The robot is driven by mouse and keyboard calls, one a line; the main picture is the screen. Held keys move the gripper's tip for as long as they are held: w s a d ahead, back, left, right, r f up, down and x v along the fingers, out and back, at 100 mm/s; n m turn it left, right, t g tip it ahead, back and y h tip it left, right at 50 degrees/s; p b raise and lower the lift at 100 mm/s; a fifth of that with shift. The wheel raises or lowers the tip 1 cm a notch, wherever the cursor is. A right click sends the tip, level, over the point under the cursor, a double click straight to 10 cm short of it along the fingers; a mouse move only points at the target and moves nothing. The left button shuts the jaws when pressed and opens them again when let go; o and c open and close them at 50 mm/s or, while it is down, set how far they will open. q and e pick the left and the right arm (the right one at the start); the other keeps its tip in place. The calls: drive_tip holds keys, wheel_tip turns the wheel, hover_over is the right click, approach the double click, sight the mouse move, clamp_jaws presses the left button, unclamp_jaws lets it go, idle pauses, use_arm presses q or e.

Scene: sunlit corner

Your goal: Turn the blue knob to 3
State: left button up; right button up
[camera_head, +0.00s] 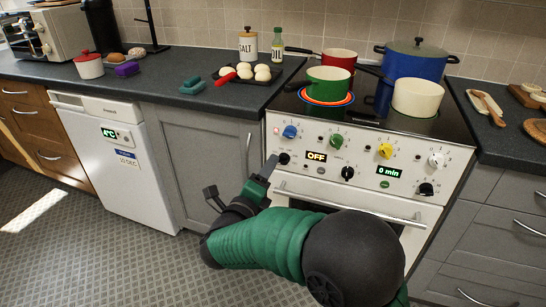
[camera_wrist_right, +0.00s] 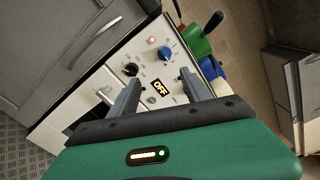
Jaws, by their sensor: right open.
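The blue knob (camera_head: 290,131) is at the upper left of the white stove front (camera_head: 320,168). It also shows in the right wrist view (camera_wrist_right: 165,54), ahead of the fingertips, near a small lit red light. I cannot read where its pointer stands on the small numbers around it. My right gripper (camera_head: 241,181) is open and empty, in front of the stove's left edge, lower than the knob and apart from it. In the right wrist view both fingers (camera_wrist_right: 158,82) stand wide apart, with the OFF display and panel beyond them. My left gripper is out of view.
A black knob (camera_head: 283,158) sits just below the blue one; green (camera_head: 336,140), yellow (camera_head: 385,151) and white knobs (camera_head: 436,160) are to the right. The oven handle (camera_head: 345,204) runs below. A green pot (camera_head: 327,84) stands on a glowing ring above.

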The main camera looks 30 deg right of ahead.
drive_tip(key=r+n+p, duration=0.2)
drive_tip(key=n+p, duration=0.9)
drive_tip(key=p, duration=0.3)
drive_tip(key=n+t+p, duration=0.1)
drive_tip(key=n+p, duration=1)
drive_tip(key=n, duration=0.3)
approach(288, 136)
drive_tip(key=shift+y, duration=0.4)
drive_tip(key=x, duration=0.9)
drive_tip(key=shift+d+r, duration=0.25)
drive_tip(key=shift+c, duration=0.5)
